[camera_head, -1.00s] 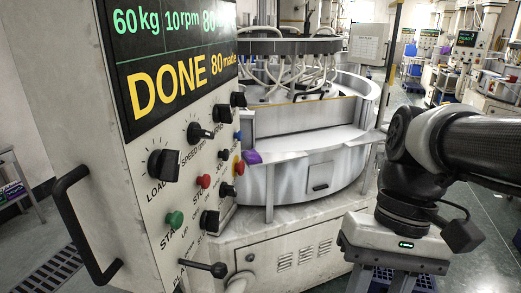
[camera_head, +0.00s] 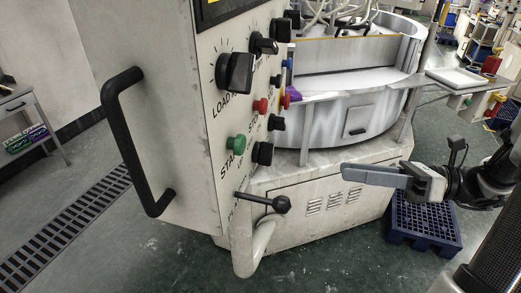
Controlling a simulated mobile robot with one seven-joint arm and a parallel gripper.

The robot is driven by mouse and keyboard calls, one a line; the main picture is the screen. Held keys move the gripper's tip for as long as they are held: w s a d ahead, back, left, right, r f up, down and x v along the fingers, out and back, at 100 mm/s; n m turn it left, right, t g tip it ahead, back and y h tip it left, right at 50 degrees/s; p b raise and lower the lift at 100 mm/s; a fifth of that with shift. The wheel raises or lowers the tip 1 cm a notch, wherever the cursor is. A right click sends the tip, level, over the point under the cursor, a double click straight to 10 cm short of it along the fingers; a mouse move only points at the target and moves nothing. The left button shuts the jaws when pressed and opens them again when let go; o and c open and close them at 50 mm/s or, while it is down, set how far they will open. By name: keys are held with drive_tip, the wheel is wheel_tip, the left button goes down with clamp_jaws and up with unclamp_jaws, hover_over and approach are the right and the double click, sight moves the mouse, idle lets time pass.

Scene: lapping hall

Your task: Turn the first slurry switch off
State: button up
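The grey machine panel (camera_head: 217,110) stands at the left centre, seen at a steep angle. It carries several black knobs and switches: a large load knob (camera_head: 235,72), a knob above it (camera_head: 263,44), and black switches at the right edge (camera_head: 276,122) and lower down (camera_head: 263,153). No slurry label is readable, so I cannot tell which is the first slurry switch or its position. My gripper (camera_head: 345,173) is to the right of the panel, in front of the machine base, pointing left and apart from the controls. Its finger opening is not discernible from this side.
A green button (camera_head: 236,143), a red button (camera_head: 260,105) and a ball-ended lever (camera_head: 265,201) are also on the panel. A black handle (camera_head: 120,130) juts out at left. A blue crate (camera_head: 424,222) stands right. Floor between crate and machine is narrow.

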drive_tip(key=w+m+t, duration=0.1)
approach(263, 153)
drive_tip(key=x, duration=0.7)
drive_tip(key=shift+w+f, duration=0.25)
drive_tip(key=shift+f, duration=0.1)
drive_tip(key=shift+d, duration=0.15)
clamp_jaws()
